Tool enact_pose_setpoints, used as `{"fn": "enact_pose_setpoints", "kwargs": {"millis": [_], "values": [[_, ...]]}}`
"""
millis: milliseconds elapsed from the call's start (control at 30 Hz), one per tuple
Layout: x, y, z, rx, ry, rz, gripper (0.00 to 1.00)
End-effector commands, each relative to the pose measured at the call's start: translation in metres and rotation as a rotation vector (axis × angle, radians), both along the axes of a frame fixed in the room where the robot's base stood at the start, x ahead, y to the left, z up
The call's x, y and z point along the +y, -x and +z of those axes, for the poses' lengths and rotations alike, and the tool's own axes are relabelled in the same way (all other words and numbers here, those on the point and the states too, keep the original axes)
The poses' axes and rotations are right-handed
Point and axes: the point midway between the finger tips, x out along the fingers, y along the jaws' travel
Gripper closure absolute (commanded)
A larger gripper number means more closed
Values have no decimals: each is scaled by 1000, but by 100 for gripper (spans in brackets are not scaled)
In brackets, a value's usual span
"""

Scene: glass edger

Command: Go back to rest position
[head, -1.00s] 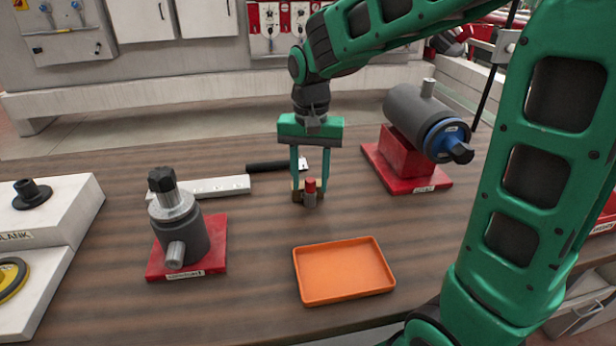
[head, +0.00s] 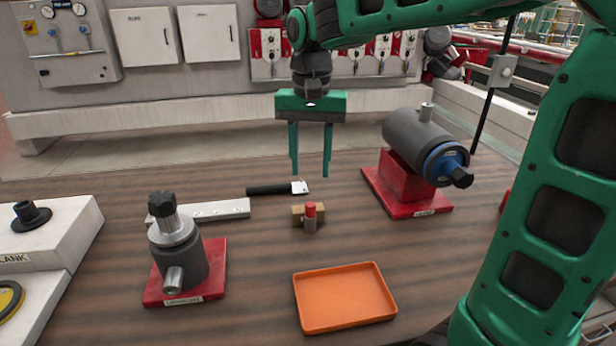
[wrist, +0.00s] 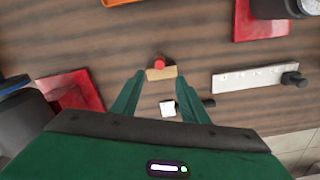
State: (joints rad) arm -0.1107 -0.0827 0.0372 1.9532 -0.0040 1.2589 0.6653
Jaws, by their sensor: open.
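My gripper (head: 310,172) hangs above the wooden table, its two green fingers apart with nothing between them. In the head view a small tan block (head: 298,214) and a grey cylinder with a red top (head: 310,214) sit on the table below and in front of the fingers. In the wrist view the gripper's fingers (wrist: 158,90) are spread, with the tan block (wrist: 162,73) and the red top (wrist: 159,62) beyond the tips. I cannot tell whether the cylinder touches the block.
An orange tray (head: 345,328) lies at the front. A grey cylinder unit on a red base (head: 213,278) stands left, and a larger one on a red stand (head: 398,182) right. A black-handled tool (head: 268,189) and a white bar (head: 222,210) lie behind. Wall cabinets stand beyond.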

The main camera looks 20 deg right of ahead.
Motion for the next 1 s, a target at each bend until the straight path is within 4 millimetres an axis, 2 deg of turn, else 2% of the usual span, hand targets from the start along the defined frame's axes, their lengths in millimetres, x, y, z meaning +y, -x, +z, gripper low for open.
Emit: {"fn": "enact_pose_setpoints", "kwargs": {"millis": [533, 667, 767, 833, 1000], "values": [[0, 0, 4, 1, 0, 0, 60], [-12, 8, 0, 1, 2, -6, 60], [-42, 28, -8, -1, 6, -20, 60], [-70, 52, -18, -3, 10, -29, 60], [-132, 128, -53, 0, 9, -48, 60]]}}
